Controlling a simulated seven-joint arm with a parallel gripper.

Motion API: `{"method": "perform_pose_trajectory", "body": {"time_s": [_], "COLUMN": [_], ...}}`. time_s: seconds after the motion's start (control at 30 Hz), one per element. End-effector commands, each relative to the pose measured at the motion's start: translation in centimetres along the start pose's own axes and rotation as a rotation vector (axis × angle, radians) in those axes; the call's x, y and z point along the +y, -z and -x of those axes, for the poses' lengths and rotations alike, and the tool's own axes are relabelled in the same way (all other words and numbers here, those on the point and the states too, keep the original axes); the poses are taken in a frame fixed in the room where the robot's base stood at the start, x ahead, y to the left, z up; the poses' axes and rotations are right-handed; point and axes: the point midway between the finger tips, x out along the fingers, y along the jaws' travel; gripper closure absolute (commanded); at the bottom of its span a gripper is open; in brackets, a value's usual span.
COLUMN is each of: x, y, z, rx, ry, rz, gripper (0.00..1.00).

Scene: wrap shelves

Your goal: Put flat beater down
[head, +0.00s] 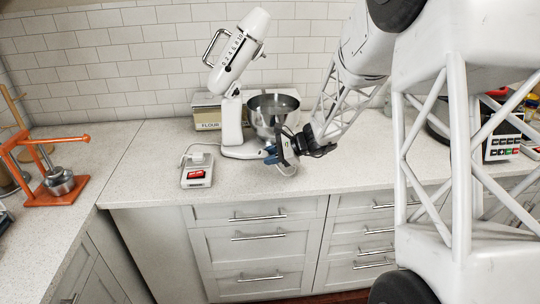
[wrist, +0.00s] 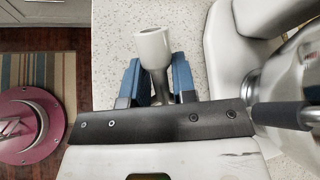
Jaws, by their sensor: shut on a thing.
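My gripper (head: 270,154) is low over the counter, in front of the stand mixer (head: 232,125) and its steel bowl (head: 272,112). In the wrist view its blue fingers (wrist: 160,82) are closed around the grey stem of the flat beater (wrist: 152,48), whose pale, cup-like end points away from the gripper. In the head view a pale curved part of the beater (head: 284,169) seems to show just below the gripper, near the counter's front. Whether it touches the counter I cannot tell. The mixer's head is tilted up.
A small white scale-like device (head: 197,171) with a red display stands left of the mixer. A flour box (head: 207,111) is behind it. An orange press (head: 45,165) stands far left. Counter (head: 140,165) between the press and the device is clear.

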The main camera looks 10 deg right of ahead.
Motion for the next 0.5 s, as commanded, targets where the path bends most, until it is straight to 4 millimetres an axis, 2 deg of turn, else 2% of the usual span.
{"method": "perform_pose_trajectory", "body": {"time_s": [0.27,0.3,0.43,0.5], "x": [0.11,0.12,0.13,0.14], "y": [0.26,0.27,0.27,0.27], "z": [-0.15,-0.16,-0.16,-0.17], "rx": [0.000,0.000,0.000,0.000], "ry": [0.000,0.000,0.000,0.000], "rz": [0.001,0.001,0.000,0.000], "gripper": [1.00,0.72,0.52,0.49]}}
